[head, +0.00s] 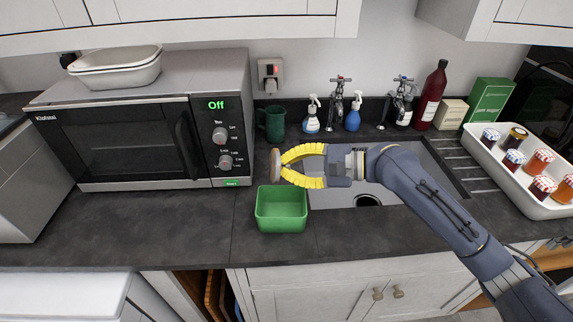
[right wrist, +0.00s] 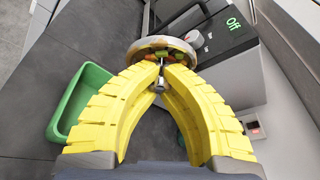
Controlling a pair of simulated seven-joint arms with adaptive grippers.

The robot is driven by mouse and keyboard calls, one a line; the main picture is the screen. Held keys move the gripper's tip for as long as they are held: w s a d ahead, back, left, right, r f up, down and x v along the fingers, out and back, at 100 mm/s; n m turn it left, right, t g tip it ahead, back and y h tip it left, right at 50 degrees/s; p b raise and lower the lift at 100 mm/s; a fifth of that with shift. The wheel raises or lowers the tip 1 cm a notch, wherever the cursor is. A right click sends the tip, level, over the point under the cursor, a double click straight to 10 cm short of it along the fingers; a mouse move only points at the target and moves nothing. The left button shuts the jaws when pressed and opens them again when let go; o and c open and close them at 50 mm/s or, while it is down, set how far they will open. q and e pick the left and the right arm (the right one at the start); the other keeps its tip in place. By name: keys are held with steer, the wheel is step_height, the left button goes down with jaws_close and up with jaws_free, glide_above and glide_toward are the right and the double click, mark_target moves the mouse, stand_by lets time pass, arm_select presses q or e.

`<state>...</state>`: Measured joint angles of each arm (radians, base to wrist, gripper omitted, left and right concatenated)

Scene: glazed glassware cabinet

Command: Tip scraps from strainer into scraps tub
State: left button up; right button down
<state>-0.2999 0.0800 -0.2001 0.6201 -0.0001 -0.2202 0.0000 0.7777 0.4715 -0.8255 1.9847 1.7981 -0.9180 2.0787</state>
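The strainer (head: 276,165) is a small round thing at the tips of my right gripper (head: 280,165). In the right wrist view the strainer (right wrist: 150,44) has a pale rim, with orange and green scraps (right wrist: 176,57) showing at it. My right gripper's yellow fingers (right wrist: 160,76) meet on its short metal handle. The strainer looks tilted on its side; how far is hard to tell. The green scraps tub (head: 281,224) stands on the counter below and in front of the gripper. It also shows at left in the right wrist view (right wrist: 68,112). My left gripper is out of view.
A microwave (head: 140,120) stands left of the strainer. A green mug (head: 273,124), soap bottles (head: 311,118) and taps (head: 338,105) stand behind. The sink (head: 420,165) lies under my right arm. A white tray of jars (head: 540,205) is at right. The front left counter is clear.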

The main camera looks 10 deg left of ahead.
steer(key=shift+a+f+m+y, duration=0.1)
steer(key=shift+m+y, duration=0.15)
steer(key=shift+y, duration=0.6)
steer(key=shift+d+f+m+y, duration=0.1)
steer(key=shift+m+y, duration=0.1)
steer(key=shift+y, duration=0.6)
steer(key=shift+a+f+m+y, duration=0.1)
steer(key=shift+m+y, duration=0.15)
steer(key=shift+y, duration=0.6)
steer(key=shift+h, duration=0.4)
